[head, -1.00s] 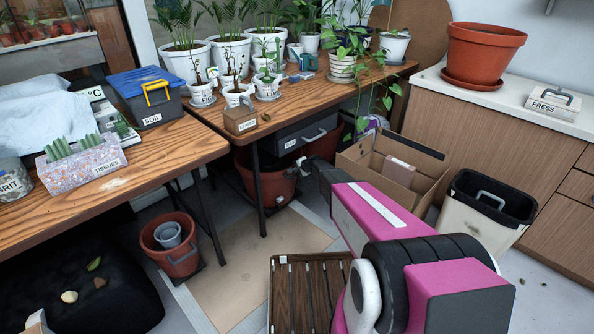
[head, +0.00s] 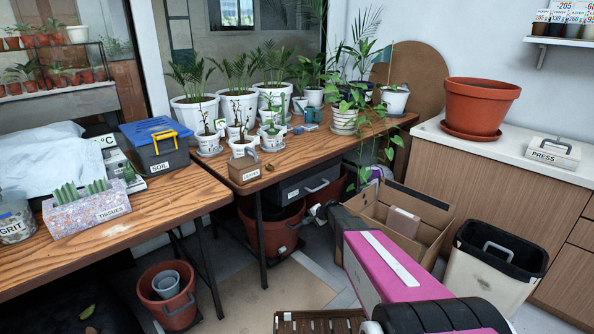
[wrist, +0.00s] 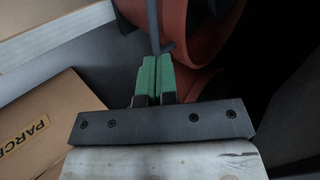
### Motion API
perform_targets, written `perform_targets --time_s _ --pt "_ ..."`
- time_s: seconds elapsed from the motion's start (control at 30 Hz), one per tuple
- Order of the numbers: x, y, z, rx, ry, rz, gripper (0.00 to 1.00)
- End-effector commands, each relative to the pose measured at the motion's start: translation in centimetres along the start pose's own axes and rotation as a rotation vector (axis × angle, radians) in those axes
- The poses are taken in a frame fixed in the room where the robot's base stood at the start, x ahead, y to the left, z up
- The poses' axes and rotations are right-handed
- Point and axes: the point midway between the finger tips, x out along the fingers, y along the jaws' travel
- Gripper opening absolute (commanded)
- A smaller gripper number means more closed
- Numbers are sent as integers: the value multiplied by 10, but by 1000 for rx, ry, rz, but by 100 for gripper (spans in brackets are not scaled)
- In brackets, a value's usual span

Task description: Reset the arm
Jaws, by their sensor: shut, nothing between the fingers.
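My arm shows in the head view as magenta and black links at the lower right, reaching forward towards the space under the far table. My gripper shows in the wrist view (wrist: 155,80) with its two green fingers together and nothing between them. It points at a terracotta pot (wrist: 195,40) and a dark bar under the table. In the head view the fingers are too small and too hidden behind my arm to make out.
An open cardboard box (head: 432,232) stands right beside my arm; its wall also shows in the wrist view (wrist: 45,120). A terracotta pot (head: 272,232) stands under the table (head: 215,162). A white bin (head: 487,275) stands at the right. Potted palms (head: 195,108) crowd the tabletop.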

Motion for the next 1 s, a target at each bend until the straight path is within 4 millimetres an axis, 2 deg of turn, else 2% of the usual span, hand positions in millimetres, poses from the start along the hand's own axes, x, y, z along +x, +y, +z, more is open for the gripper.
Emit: perform_targets --time_s 0.03,0.2,0.3,0.5,0.6,0.7,0.77,1.0 --pt "-32 4 27 -55 -24 37 0" --pt "-120 28 96 -277 -128 221 0" --pt "-172 46 132 -393 -186 340 0" --pt "-270 82 187 -571 -284 575 0" --pt "-305 95 204 -626 -316 665 0" --pt "-326 102 212 -656 -336 725 0" --pt "-333 105 214 -667 -342 745 0" --pt "-336 106 214 -674 -347 760 0"
